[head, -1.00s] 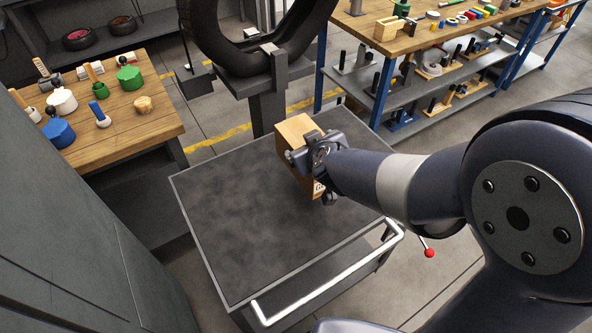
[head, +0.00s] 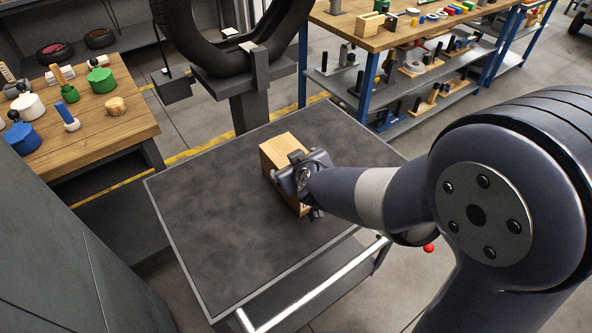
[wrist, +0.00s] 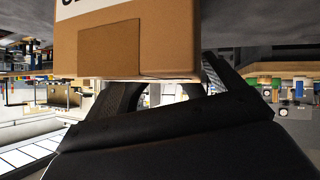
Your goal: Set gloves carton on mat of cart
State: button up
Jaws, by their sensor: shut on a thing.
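The gloves carton (head: 278,150) is a brown cardboard box over the right half of the dark mat (head: 215,215) on the cart's top. My gripper (head: 303,176) is shut on the carton from the near right side. In the wrist view the carton (wrist: 130,45) fills the top middle, with part of a dark printed label at the edge. The dark gripper (wrist: 165,105) lies just below it there. I cannot tell whether the carton's underside touches the mat; its lower part is partly hidden by the gripper.
The cart has a raised light rim and a pale push handle (head: 318,290) at its near side. A tyre on a dark stand (head: 250,100) is just behind the cart. A wooden bench (head: 95,125) is left, a blue-legged workbench (head: 390,35) back right. The mat's left half is clear.

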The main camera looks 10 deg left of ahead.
jog(key=shift+f, duration=0.1)
jog(key=o, duration=1.5)
jog(key=shift+s+r+p, duration=0.15)
jog(key=shift+r+p, duration=0.1)
jog(key=shift+p, duration=0.05)
jog(key=p+v, duration=0.5)
jog(key=v, duration=0.6)
jog(key=shift+s+d+p, duration=0.2)
jog(key=shift+p, duration=0.2)
